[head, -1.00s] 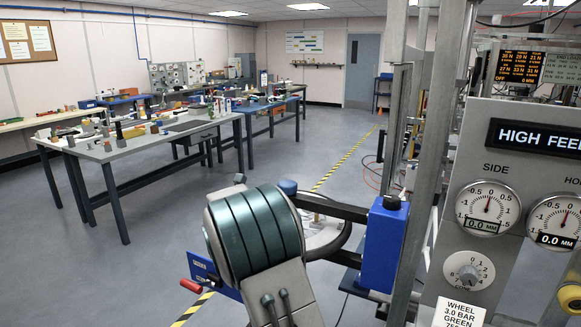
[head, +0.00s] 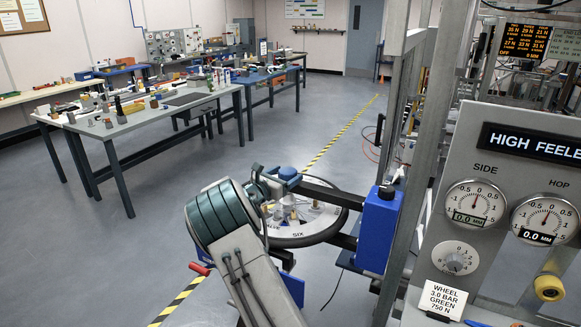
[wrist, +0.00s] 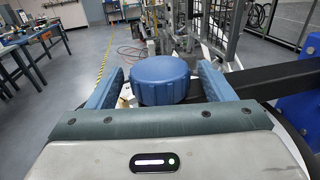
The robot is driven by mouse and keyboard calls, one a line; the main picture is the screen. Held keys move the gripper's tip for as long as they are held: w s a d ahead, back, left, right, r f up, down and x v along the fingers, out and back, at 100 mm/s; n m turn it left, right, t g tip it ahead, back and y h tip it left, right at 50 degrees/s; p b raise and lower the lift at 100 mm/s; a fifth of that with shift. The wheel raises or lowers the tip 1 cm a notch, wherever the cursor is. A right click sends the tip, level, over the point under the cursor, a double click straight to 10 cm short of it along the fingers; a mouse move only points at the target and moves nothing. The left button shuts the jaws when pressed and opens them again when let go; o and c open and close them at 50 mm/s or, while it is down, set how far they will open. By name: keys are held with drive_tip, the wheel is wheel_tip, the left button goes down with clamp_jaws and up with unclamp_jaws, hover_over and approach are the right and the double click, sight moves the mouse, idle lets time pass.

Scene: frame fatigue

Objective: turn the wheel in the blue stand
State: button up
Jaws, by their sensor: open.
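The wheel (head: 318,226) lies flat, with a dark tyre around a pale disc that bears lettering. The blue stand (head: 378,230) is a blue block with dark arms reaching over and under the wheel. A round blue knob (head: 289,173) sits at the upper arm's end; it also shows large in the wrist view (wrist: 160,82). My gripper (wrist: 160,73) is open, with one blue finger on each side of the knob and small gaps showing. In the head view, my gripper (head: 279,182) is at the knob, and my arm hides the wheel's left part.
A grey gauge panel (head: 480,245) with dials and a wheel card stands at the right. A metal post (head: 405,150) rises behind the blue block. A workbench (head: 150,120) with many small parts stands at the left. Floor is clear between bench and wheel.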

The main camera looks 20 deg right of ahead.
sight(291, 171)
drive_tip(key=shift+p+x, duration=0.35)
drive_tip(key=shift+x, duration=1.25)
drive_tip(key=c, duration=1.4)
drive_tip(key=shift+o, duration=0.2)
drive_tip(key=shift+f+b, duration=0.2)
drive_tip(key=shift+b, duration=0.25)
drive_tip(key=shift+f+t+b, duration=0.15)
drive_tip(key=shift+t+b, duration=0.15)
drive_tip(key=shift+b, duration=0.8)
drive_tip(key=n+t+y+b, duration=0.1)
drive_tip(key=b, duration=0.4)
drive_tip(key=shift+w+a, duration=0.1)
drive_tip(key=b, duration=0.3)
drive_tip(key=shift+n, duration=0.3)
